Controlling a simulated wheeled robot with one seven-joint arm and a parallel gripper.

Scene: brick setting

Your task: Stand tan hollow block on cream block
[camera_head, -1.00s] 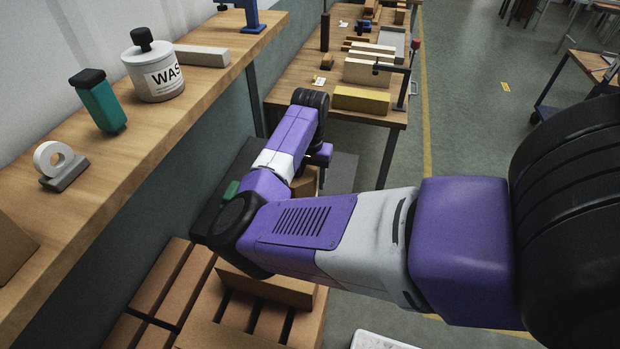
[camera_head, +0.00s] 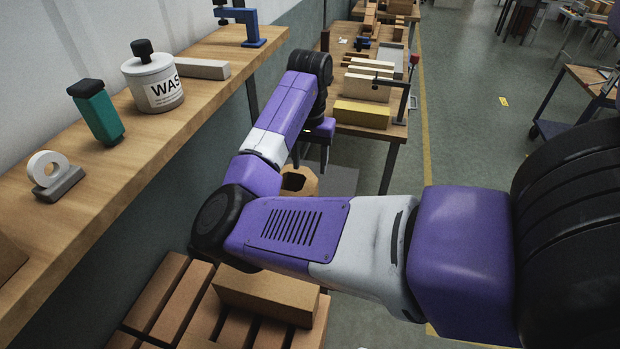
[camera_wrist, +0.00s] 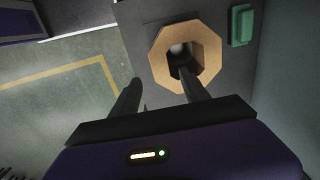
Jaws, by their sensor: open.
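The tan hollow block (camera_head: 309,183) is an eight-sided ring with a dark opening, partly hidden by my arm in the head view. In the wrist view the tan hollow block (camera_wrist: 159,50) rests on a dark grey surface (camera_wrist: 132,18). My gripper (camera_head: 312,157) is open and points down just above the block. In the wrist view my gripper (camera_wrist: 158,79) has one finger overlapping the ring's opening and the other left of the ring. Pale cream-coloured blocks (camera_head: 367,88) lie on the far table; I cannot tell which is the cream block.
The wooden shelf (camera_head: 130,160) at left holds a labelled jar (camera_head: 155,85), a green bottle (camera_head: 98,115) and a white tape roll (camera_head: 48,170). A yellow block (camera_head: 362,114) is on the far table.

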